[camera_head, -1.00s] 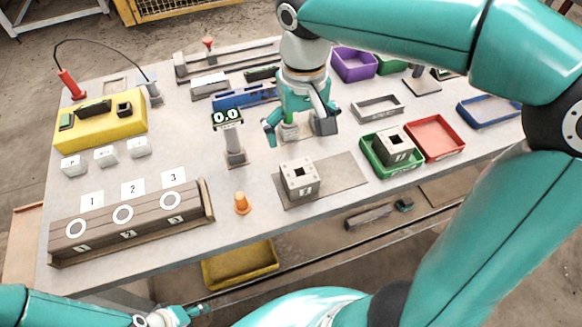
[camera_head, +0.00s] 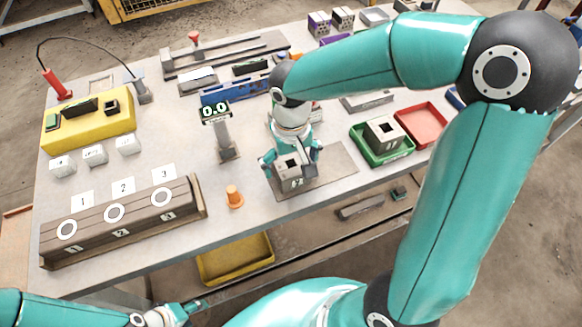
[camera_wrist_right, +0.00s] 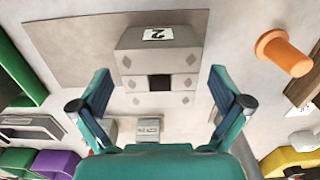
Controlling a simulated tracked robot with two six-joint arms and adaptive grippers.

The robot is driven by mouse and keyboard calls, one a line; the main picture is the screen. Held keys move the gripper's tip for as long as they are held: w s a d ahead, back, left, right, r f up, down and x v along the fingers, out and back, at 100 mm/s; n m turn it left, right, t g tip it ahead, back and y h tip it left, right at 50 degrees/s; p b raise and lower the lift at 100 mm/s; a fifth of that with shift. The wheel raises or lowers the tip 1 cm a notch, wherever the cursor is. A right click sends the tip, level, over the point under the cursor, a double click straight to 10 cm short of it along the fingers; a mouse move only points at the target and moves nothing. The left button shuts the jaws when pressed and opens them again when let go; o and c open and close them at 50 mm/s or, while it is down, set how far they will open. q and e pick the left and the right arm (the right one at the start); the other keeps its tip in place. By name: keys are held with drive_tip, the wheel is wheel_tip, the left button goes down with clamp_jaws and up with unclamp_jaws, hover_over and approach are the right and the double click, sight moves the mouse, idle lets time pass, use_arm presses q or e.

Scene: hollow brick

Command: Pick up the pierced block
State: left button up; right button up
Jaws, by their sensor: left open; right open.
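The pierced block (camera_head: 287,162) is pale grey with a square dark hole and a label reading 2. It sits on a grey mat (camera_head: 335,165) near the table's front edge. My right gripper (camera_head: 291,160) is open at the block, with a finger to either side in the head view. In the right wrist view, the block (camera_wrist_right: 158,62) lies just beyond and between the spread fingertips (camera_wrist_right: 159,76), with visible gaps on both sides. Its hole faces the gripper. My left gripper (camera_head: 192,306) is low at the bottom left, away from the table top, and small in view.
An orange cone-like peg (camera_head: 234,197) stands left of the block. A post with a 0.0 display (camera_head: 223,140) stands behind it. A green tray (camera_head: 367,149) with another pierced block (camera_head: 383,132) and a red tray (camera_head: 420,124) lie to the right. A wooden rack (camera_head: 120,222) is at left.

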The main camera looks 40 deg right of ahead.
wheel_tip(320, 180, down, 2)
drive_tip(key=shift+f, duration=0.15)
drive_tip(key=c, duration=1.5)
drive_tip(key=shift+o, duration=0.2)
